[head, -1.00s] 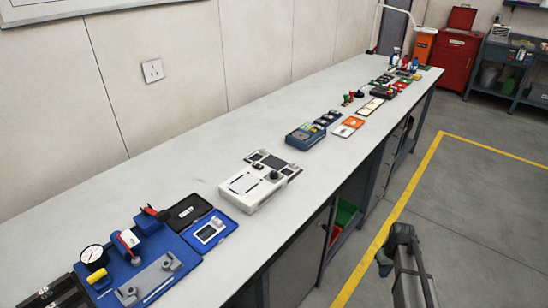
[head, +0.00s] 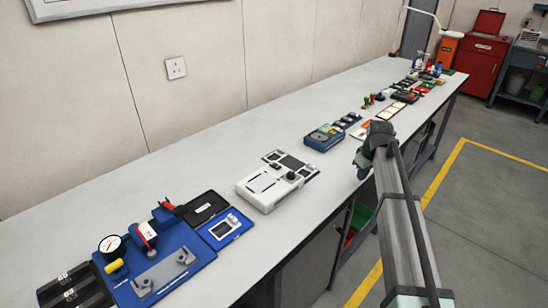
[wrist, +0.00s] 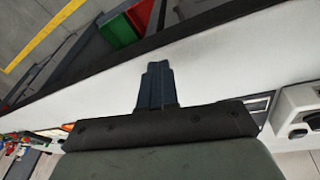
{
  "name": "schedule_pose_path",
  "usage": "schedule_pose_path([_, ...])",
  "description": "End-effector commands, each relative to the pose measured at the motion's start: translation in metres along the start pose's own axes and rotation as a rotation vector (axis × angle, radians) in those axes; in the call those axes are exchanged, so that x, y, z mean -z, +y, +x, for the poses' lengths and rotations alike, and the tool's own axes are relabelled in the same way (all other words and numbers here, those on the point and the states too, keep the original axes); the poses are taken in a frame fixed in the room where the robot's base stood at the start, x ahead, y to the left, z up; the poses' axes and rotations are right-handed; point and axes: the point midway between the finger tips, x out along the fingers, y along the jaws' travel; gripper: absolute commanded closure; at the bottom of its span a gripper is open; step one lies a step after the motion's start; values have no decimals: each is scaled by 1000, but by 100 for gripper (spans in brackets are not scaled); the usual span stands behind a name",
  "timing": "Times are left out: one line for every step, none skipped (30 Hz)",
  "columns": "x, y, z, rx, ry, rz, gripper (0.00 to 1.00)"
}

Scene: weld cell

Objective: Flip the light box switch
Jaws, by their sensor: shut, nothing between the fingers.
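A white box (head: 268,188), which looks like the light box, sits on the bench in the middle of the head view. It has a slotted pale top and a dark knob on its right side. Its edge also shows at the right of the wrist view (wrist: 296,103), with a dark switch-like part on its side. Which part is the switch is too small to tell. My gripper (head: 361,170) is above the bench's front edge, right of the white box and apart from it. In the wrist view my gripper's fingers (wrist: 157,75) are together and empty.
A blue case (head: 323,138) stands behind the white box, with several small items farther along the bench (head: 180,178). A blue tray with a gauge (head: 112,245) is at front left. Green and red bins (wrist: 118,28) are under the bench.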

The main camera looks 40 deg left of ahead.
Motion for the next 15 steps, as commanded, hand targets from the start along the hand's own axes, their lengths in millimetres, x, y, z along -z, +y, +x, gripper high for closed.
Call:
schedule_pose_path([24, -16, -10, 15, 9, -23, 100])
schedule_pose_path([35, -23, -16, 23, 14, -34, 100])
schedule_pose_path([49, -35, -24, 34, 19, -49, 100])
schedule_pose_path([60, -44, -31, 42, 24, -60, 100])
schedule_pose_path([71, -53, -37, 52, 28, -72, 100])
schedule_pose_path([85, -66, -47, 64, 34, -89, 100])
schedule_pose_path([96, -77, -55, 73, 38, -102, 100])
schedule_pose_path([106, -87, -62, 82, 42, -115, 100])
schedule_pose_path([120, -101, -72, 95, 47, -132, 100])
schedule_pose_path([129, -111, -80, 104, 52, -144, 100])
schedule_pose_path([138, -121, -86, 112, 55, -156, 100])
schedule_pose_path([149, -134, -96, 123, 58, -171, 100])
schedule_pose_path([156, -144, -103, 131, 62, -182, 100])
schedule_pose_path([164, -153, -110, 139, 65, -192, 100])
schedule_pose_path([172, -164, -117, 149, 68, -205, 100])
